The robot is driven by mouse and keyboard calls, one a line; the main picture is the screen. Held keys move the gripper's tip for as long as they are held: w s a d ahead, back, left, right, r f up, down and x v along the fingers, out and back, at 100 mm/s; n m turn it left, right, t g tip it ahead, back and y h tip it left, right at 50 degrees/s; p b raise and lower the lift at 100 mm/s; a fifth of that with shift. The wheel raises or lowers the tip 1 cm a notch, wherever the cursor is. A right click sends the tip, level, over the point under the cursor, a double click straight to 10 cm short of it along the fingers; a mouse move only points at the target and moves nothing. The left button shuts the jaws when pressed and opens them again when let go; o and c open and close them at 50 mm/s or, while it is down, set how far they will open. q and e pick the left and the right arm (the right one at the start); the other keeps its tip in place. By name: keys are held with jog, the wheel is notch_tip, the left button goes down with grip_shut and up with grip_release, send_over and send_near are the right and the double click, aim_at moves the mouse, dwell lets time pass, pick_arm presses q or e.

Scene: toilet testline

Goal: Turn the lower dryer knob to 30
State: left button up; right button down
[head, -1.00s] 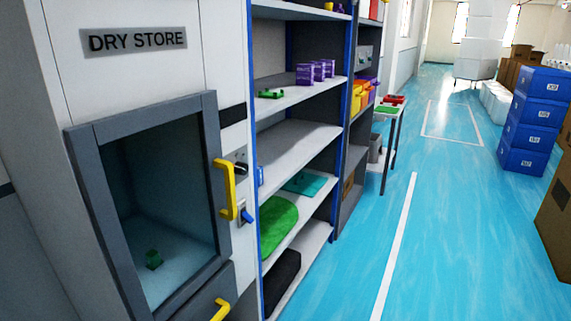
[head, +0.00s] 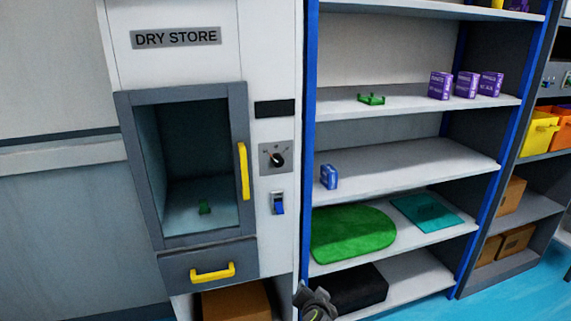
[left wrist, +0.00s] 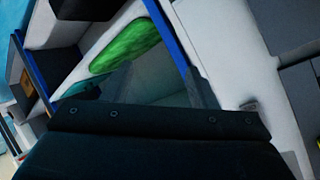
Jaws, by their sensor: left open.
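The dryer cabinet (head: 270,235) is white, with a DRY STORE sign. One black knob (head: 277,160) sits on a grey dial plate to the right of the window door, below a dark display strip. A blue switch (head: 278,203) is below the knob. The dial marks are too small to read. My left gripper (head: 316,303) shows at the bottom edge of the head view, well below the knob and apart from it. In the left wrist view my left gripper (left wrist: 165,85) is open and empty. My right gripper is not in view.
The grey-framed window door (head: 180,97) is closed, with a yellow handle (head: 243,171). A drawer (head: 180,270) is below. The shelf unit (head: 400,172) on the right holds a green mat (head: 352,234), a blue box (head: 328,176) and purple boxes (head: 466,84).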

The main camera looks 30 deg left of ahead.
pick_arm(q)
notch_tip(320, 180, up, 19)
jog(key=w+n+t+y, duration=0.2)
jog(key=n+y, duration=0.2)
jog(key=n+g+y, duration=0.1)
jog(key=n+y, duration=0.2)
jog(key=n, duration=0.1)
send_near(279, 162)
jog(key=p+x, duration=0.4)
jog(key=x, duration=0.3)
jog(key=shift+w+a, duration=0.25)
jog(key=shift+w, duration=0.05)
jog(key=shift+w+a+p, duration=0.3)
jog(key=shift+w+a, duration=0.05)
jog(key=shift+a, duration=0.1)
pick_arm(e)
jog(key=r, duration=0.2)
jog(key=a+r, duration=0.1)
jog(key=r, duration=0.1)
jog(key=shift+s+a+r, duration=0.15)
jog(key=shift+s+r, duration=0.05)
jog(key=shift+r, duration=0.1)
pick_arm(q)
jog(key=shift+c, duration=0.2)
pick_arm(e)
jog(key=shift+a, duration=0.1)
pick_arm(q)
jog(key=c, duration=0.9)
